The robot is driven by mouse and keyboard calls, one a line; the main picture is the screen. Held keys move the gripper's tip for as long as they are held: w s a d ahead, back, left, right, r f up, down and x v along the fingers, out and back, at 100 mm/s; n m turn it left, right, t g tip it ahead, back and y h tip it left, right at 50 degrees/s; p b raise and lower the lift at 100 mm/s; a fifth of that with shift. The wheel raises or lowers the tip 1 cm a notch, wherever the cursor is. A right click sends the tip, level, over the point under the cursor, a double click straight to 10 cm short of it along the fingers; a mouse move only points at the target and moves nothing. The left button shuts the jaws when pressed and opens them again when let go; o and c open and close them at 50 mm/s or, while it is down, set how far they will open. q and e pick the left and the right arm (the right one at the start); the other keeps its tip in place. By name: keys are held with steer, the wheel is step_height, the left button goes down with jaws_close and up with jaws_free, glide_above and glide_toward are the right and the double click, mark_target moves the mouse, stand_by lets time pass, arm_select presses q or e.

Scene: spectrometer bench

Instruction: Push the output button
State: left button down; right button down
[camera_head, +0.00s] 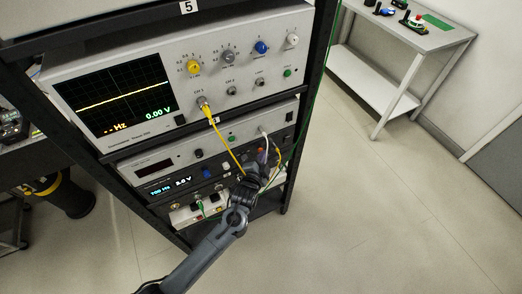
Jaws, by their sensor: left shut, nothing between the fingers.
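My left gripper (263,160) is in front of the lower instruments in the rack, at their right side. It is shut with nothing in it, and my forearm reaches up to it from the bottom. Behind it is a signal unit (160,187) with a small lit display reading about "2.0 V" and a blue knob (207,173). The right part of that unit's front is hidden by my gripper and wrist. I cannot make out which button is the output button, nor whether the fingertips touch anything. My right gripper is not in view.
An oscilloscope (215,30) with a yellow trace sits above. A yellow cable (222,138) runs from it down to my gripper, close to the fingers. A white cable (266,137) and a green cable also hang there. A side table (405,40) stands back right; open floor lies right.

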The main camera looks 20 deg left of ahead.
arm_select(q)
steer(key=shift+s+d, duration=0.25)
steer(key=shift+d, duration=0.1)
steer(key=shift+p, duration=0.35)
steer(key=s+d+p, duration=0.3)
steer(key=d, duration=0.1)
steer(key=shift+s+d, duration=0.35)
steer(key=shift+s, duration=0.05)
